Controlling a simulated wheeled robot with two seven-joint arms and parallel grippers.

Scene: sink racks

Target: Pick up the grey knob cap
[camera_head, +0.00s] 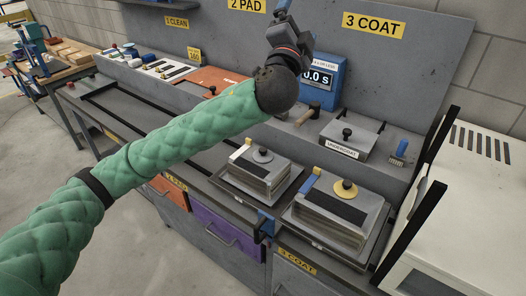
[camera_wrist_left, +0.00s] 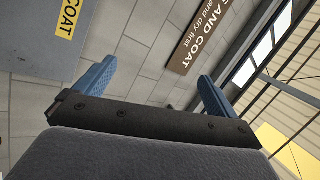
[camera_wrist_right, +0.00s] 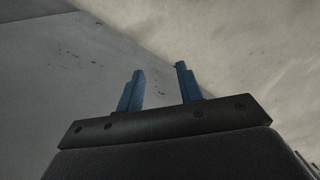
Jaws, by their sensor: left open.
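A grey round knob cap (camera_head: 263,155) sits on top of the left block-like fixture (camera_head: 252,174) on the lower shelf in the head view. My left gripper (camera_head: 283,8) is raised high at the top of the head view, well above and away from the grey cap. In the left wrist view its blue fingers (camera_wrist_left: 160,82) are wide apart with nothing between them. In the right wrist view my right gripper (camera_wrist_right: 159,70) has its fingers apart and empty. Neither wrist view shows the cap.
A blue timer box (camera_head: 327,78) stands behind my left forearm. A grey lidded box (camera_head: 350,140) with a black knob and a brush (camera_head: 399,151) are on the back ledge. A white cabinet (camera_head: 465,215) bounds the right. An orange board (camera_head: 215,80) lies left.

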